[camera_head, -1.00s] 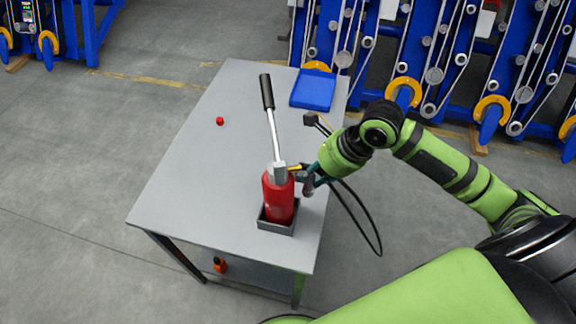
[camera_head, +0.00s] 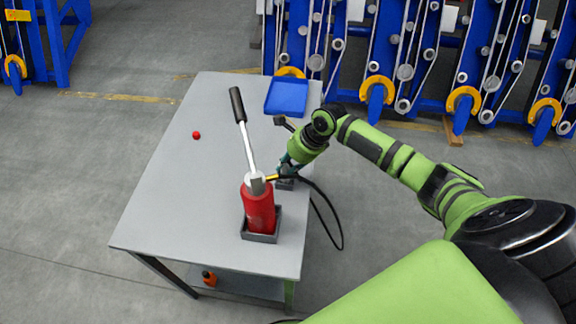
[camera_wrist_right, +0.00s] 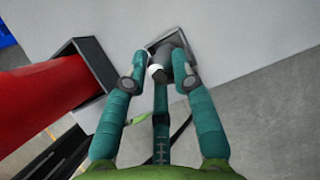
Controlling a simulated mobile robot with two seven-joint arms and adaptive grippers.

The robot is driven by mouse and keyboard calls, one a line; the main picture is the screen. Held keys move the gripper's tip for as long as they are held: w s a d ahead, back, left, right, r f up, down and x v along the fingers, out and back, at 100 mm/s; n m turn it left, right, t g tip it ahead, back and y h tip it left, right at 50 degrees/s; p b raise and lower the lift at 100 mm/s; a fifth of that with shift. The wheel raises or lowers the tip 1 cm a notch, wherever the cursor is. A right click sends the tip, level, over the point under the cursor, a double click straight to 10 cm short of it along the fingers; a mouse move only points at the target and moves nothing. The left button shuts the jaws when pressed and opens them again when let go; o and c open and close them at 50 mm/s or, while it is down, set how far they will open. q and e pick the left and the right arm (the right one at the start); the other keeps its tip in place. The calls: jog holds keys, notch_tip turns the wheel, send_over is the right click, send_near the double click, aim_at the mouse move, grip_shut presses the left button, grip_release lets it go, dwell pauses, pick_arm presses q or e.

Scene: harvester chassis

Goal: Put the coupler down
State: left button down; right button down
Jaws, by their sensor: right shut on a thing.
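The coupler (camera_wrist_right: 180,64) is a small dark grey piece with a whitish end in the right wrist view. My right gripper (camera_wrist_right: 160,82) is shut on it, with teal fingers around it. The coupler is over or in a small square grey holder (camera_wrist_right: 164,40) on the table; I cannot tell whether it touches the bottom. In the head view my right gripper (camera_head: 286,169) is just behind and right of the red pump (camera_head: 259,208), and the coupler is largely hidden. My left gripper is not in view.
The pump stands in a grey tray (camera_head: 261,238) on the grey table (camera_head: 185,190), its long handle (camera_head: 240,115) tilted up. A black hose (camera_head: 335,225) loops past the table's right edge. A blue tray (camera_head: 287,97) and red ball (camera_head: 196,135) lie farther back. The table's left half is mostly clear.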

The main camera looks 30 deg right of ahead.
jog(key=shift+f, duration=0.85)
jog(key=c, duration=1)
grip_release()
jog(key=v, duration=1.2)
jog(key=shift+b, duration=0.3)
